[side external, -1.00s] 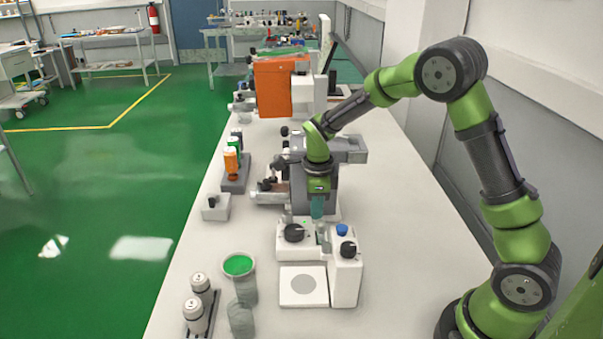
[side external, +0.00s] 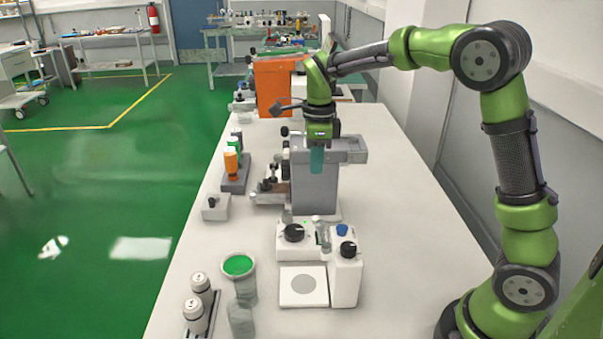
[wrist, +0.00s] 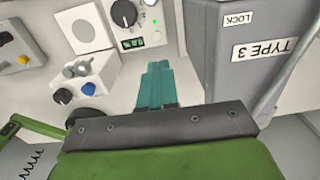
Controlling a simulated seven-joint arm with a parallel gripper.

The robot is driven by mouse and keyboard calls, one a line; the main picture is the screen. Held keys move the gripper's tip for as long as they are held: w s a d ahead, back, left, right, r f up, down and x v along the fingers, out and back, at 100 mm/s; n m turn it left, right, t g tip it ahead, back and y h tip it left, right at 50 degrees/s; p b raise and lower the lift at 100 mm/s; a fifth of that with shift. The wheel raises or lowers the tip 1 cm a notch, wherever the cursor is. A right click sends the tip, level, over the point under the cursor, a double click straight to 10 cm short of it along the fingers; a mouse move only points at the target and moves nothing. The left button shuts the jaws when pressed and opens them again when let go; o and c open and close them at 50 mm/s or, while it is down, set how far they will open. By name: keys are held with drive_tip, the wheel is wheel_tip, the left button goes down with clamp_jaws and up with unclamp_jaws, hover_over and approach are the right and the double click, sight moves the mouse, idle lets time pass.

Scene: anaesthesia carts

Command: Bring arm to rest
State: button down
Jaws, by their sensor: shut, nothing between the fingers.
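My green arm stands at the right and reaches over the bench (side external: 400,235). My gripper (side external: 317,160) points down in front of the grey machine (side external: 315,188), raised above the white device with black knobs (side external: 345,280). In the wrist view its teal fingers (wrist: 156,82) are together with nothing between them. The grey machine also shows in the wrist view (wrist: 225,60), close to the right of the fingers, with "LOCK" and "TYPE 3" labels.
A green-topped cup (side external: 239,266) and two silver canisters (side external: 198,305) stand at the front left. An orange-capped bottle (side external: 231,160) sits in a grey holder. An orange box (side external: 275,85) stands farther back. Bare bench lies to the right.

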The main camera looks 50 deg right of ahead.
drive_tip(key=s+a+r+n+t+y, duration=0.1)
drive_tip(key=s+a+r+n+t, duration=0.2)
drive_tip(key=s+n, duration=0.7)
drive_tip(key=s+a+r+n+t+y, duration=0.1)
drive_tip(key=s+a+r+n+t, duration=0.2)
drive_tip(key=s+n, duration=0.7)
drive_tip(key=n+t, duration=0.1)
drive_tip(key=n, duration=0.2)
drive_tip(key=shift+a, duration=0.15)
